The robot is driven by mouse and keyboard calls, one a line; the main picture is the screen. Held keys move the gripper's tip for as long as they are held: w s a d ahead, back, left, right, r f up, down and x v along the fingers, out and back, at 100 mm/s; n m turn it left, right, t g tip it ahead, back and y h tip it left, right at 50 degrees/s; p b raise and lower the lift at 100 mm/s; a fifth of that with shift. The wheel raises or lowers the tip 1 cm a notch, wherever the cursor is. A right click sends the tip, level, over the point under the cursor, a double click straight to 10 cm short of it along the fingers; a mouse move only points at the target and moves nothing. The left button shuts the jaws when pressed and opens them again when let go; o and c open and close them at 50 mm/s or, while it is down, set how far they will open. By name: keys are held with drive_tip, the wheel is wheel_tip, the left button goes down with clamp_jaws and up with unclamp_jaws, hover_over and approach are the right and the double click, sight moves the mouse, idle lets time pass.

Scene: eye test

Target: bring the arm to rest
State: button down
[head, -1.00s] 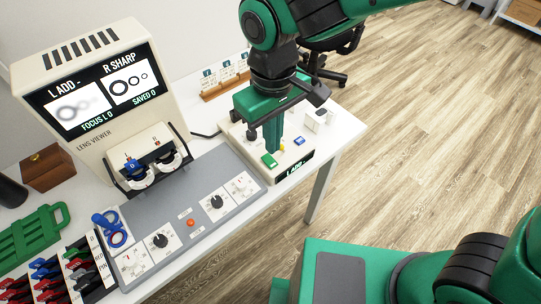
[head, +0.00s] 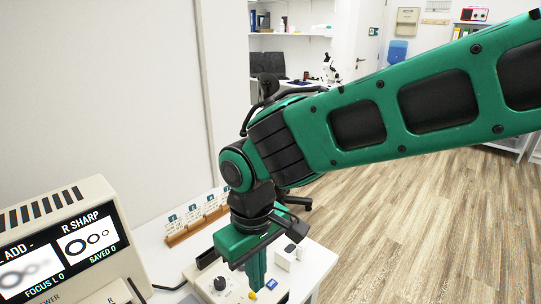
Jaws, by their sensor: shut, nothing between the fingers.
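My gripper (head: 256,272) hangs at the end of my green arm, pointing down over the right part of the white table, above or close to a pale control box (head: 208,284). Its green fingers are shut with nothing seen between them. The box has a black knob, a yellow button and a blue button (head: 271,284) beside the fingers. Whether the fingertips touch the box cannot be told.
The lens viewer (head: 65,240) stands at the left, its screen reading "L ADD -", "R SHARP", "FOCUS L 0" and "SAVED 0". A wooden card rack (head: 185,235) stands behind the box. A dark chair (head: 296,200) is behind the table. Wooden floor (head: 420,230) lies open at the right.

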drive_tip(key=w+d+r+m, duration=0.15)
drive_tip(key=d+m, duration=0.25)
drive_tip(key=d, duration=1)
drive_tip(key=w+d+r+m, duration=0.1)
drive_tip(key=w+d+m, duration=0.25)
drive_tip(key=d, duration=1.05)
drive_tip(key=s+d+f+m, duration=0.1)
drive_tip(key=s+d+m, duration=0.7)
drive_tip(key=s+d, duration=0.6)
drive_tip(key=shift+d, duration=1.25)
drive_tip(key=shift+w, duration=0.1)
drive_tip(key=shift+w+f, duration=0.3)
drive_tip(key=shift+w, duration=0.3)
